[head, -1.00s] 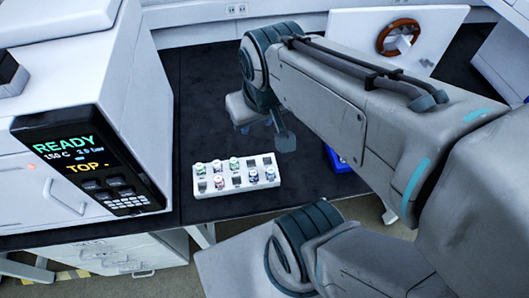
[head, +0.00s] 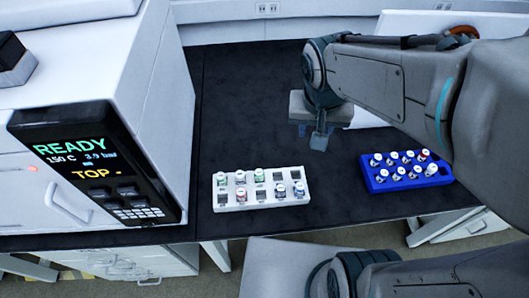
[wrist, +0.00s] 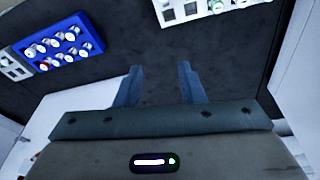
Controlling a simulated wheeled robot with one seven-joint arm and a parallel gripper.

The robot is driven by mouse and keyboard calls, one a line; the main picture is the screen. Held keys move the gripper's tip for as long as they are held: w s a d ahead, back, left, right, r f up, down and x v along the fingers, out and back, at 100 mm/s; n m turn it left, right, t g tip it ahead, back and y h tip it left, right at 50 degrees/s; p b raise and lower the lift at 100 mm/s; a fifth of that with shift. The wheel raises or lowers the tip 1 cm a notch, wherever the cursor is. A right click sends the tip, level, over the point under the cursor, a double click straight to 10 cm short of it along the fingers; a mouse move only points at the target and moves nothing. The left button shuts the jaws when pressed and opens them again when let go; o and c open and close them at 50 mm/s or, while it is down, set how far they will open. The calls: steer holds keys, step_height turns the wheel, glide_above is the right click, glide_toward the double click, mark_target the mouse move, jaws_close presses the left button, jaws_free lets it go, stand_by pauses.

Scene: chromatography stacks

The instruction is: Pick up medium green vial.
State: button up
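A white rack (head: 262,203) stands on the dark bench in the head view and holds several small vials. A green-marked vial (head: 221,179) sits in its back row at the left, and another green-marked vial (head: 259,175) sits near the middle of that row. I cannot tell which one is the medium green vial. My gripper (head: 313,138) is above the bench, behind and to the right of the white rack, apart from it. In the wrist view my gripper (wrist: 160,84) has its two fingers apart with nothing between them. Only an edge of the white rack (wrist: 187,13) shows there.
A blue rack (head: 438,180) with several white-capped vials stands to the right; it also shows in the wrist view (wrist: 64,62). A white machine (head: 90,60) with a READY display (head: 95,165) fills the left. Bench between the racks is clear.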

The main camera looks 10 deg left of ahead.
steer(key=a+f+g+b, duration=0.1)
steer(key=a+f+b, duration=0.3)
steer(key=a+f, duration=0.75)
glide_above(259, 173)
step_height(259, 173, down, 7)
steer(key=shift+s+d+f+b, duration=0.1)
steer(key=shift+s+d+b, duration=0.05)
steer(key=shift+b, duration=0.25)
steer(key=shift+f, duration=2.9)
steer(key=shift+w, duration=0.2)
steer(key=c, duration=0.8)
